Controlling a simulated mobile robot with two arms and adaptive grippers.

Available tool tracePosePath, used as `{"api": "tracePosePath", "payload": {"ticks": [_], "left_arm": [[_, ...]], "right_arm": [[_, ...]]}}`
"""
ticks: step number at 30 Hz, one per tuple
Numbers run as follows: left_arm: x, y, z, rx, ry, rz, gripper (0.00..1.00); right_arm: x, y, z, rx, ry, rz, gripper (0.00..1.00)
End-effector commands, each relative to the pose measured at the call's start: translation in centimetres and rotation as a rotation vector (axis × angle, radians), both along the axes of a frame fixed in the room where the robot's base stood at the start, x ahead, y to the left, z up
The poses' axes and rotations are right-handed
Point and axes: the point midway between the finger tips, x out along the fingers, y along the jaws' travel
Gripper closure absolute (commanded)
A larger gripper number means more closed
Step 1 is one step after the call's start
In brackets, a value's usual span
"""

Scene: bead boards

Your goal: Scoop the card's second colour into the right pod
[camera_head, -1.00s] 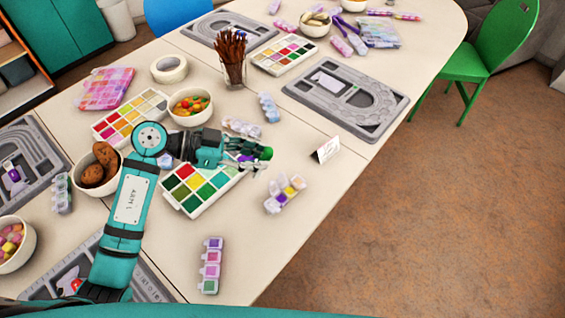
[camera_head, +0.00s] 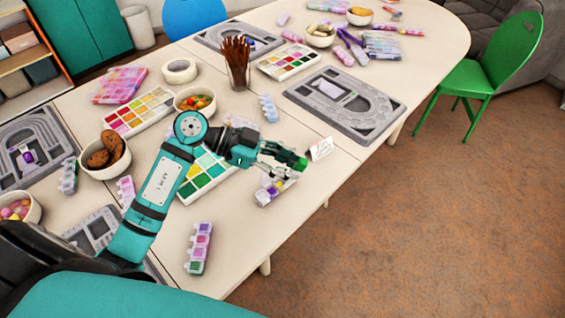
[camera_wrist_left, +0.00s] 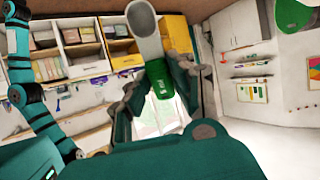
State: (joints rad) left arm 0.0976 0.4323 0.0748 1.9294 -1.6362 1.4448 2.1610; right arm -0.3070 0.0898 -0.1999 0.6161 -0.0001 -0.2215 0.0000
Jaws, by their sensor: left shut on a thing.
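My left gripper (camera_head: 285,155) is shut on a scoop, above the table and just left of the small white folded card (camera_head: 320,149). In the left wrist view the scoop shows a pale grey end (camera_wrist_left: 147,35) and a green handle (camera_wrist_left: 163,85) between the fingers. The card's print is too small to read. A bead tray with green and teal compartments (camera_head: 208,180) lies under my left arm, partly hidden. A pod with purple and yellow cells (camera_head: 268,193) lies below the gripper, partly covered. Another pod with pink and green cells (camera_head: 199,248) lies nearer me. My right gripper is out of view.
A grey board (camera_head: 345,103) lies beyond the card. A brush cup (camera_head: 237,72), a bowl of colourful beads (camera_head: 195,101) and a bowl of brown lumps (camera_head: 104,155) stand around my arm. Clear table lies right of the nearer pods.

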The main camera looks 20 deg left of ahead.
Motion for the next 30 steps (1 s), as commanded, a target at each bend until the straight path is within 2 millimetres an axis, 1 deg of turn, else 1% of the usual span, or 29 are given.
{"api": "tracePosePath", "payload": {"ticks": [1,5,9,12,16,20,23,26,30], "left_arm": [[0.8,0.0,-1.1,0.003,0.003,-0.043,0.97],[2.3,0.0,-3.6,0.005,0.005,-0.159,0.97],[4.0,1.1,-6.1,0.004,0.005,-0.253,0.97],[5.0,2.2,-7.3,0.004,0.003,-0.289,0.97],[5.7,3.4,-8.2,0.004,-0.001,-0.31,0.97],[6.0,4.0,-8.5,0.01,-0.001,-0.317,0.97],[6.1,3.8,-8.5,0.044,0.002,-0.319,0.97],[6.0,3.4,-8.6,0.115,0.009,-0.321,0.97],[6.0,2.3,-9.2,0.286,0.031,-0.32,0.97]], "right_arm": [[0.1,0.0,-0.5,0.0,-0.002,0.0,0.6],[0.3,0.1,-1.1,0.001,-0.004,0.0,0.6],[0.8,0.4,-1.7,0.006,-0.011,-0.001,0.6],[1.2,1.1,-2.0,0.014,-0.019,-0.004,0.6],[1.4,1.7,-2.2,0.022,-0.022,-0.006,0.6],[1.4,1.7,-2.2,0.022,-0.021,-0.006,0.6],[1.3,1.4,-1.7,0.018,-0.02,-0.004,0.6],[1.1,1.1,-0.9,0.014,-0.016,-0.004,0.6],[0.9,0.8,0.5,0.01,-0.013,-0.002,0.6]]}}
